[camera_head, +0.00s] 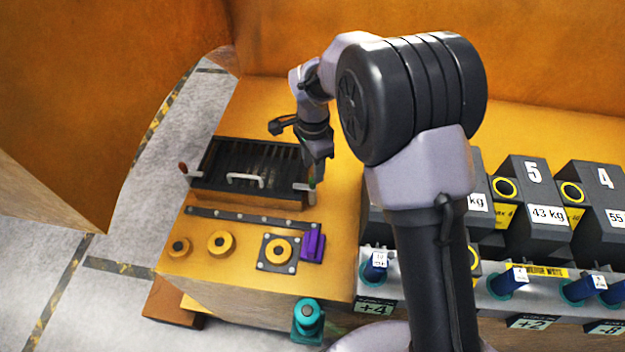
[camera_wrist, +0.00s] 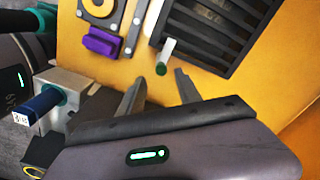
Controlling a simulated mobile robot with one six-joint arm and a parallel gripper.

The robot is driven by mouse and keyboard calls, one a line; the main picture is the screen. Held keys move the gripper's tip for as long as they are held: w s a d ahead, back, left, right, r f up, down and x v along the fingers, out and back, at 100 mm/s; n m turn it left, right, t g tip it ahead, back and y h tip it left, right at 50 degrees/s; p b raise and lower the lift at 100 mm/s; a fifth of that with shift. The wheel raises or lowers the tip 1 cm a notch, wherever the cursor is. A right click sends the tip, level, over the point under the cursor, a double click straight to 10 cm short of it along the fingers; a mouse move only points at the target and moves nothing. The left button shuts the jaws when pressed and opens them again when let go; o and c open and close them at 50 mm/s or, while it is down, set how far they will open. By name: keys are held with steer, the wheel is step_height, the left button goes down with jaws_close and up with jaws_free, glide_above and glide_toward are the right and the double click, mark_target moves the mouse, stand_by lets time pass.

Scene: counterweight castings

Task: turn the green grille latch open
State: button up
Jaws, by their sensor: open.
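The black slatted grille (camera_head: 235,160) lies on the yellow top at the left in the head view, with a pale handle on its front. It also shows at the top of the wrist view (camera_wrist: 215,32). The green latch (camera_wrist: 168,50) is a short pale lever with a dark green knob at its end, at the grille's edge. In the head view its green tip (camera_head: 312,183) shows at the grille's right end, partly hidden by my gripper. My gripper (camera_wrist: 160,75) is open and empty, its fingertips on either side of the knob in the picture. I cannot tell whether they touch it.
A red-knobbed latch (camera_head: 184,168) sits at the grille's left end. A purple block (camera_head: 313,243) and yellow round fittings (camera_head: 220,243) stand in front. Numbered dark weights (camera_head: 530,195) and blue pegs (camera_head: 510,281) fill the right side. Orange walls rise behind.

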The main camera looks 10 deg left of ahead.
step_height(320, 180, down, 6)
steer(key=shift+w+a+f+b, duration=0.1)
steer(key=shift+b, duration=0.2)
jaws_close()
